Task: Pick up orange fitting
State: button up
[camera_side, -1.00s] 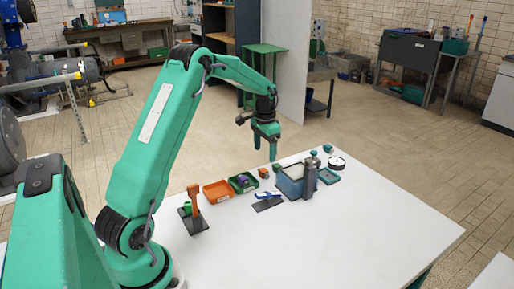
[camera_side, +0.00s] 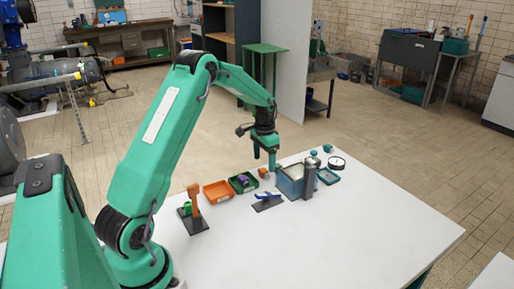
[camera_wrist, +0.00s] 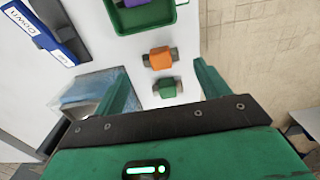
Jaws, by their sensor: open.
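The orange fitting (camera_side: 264,173) is a small block with grey ends, lying on the white table near its far edge. In the wrist view the orange fitting (camera_wrist: 160,58) lies beyond my fingertips, below the green tray. My gripper (camera_side: 265,160) points down just above the far edge of the table, close to the fitting. In the wrist view my gripper (camera_wrist: 163,84) is open, its two green fingers apart. A green fitting (camera_wrist: 167,87) shows between them; nothing is visibly held.
The green tray (camera_side: 252,190) holds a purple item, with an orange tray (camera_side: 217,197) beside it. A blue bin (camera_side: 289,185) and a grey cylinder (camera_side: 309,180) stand right of my gripper. An orange upright piece (camera_side: 194,203) stands nearer. The table's front right is clear.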

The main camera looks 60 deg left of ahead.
aim_at(264, 170)
jog(key=shift+a+f, duration=0.1)
jog(key=shift+f, duration=1.85)
jog(key=shift+c, duration=0.4)
jog(key=c, duration=1.1)
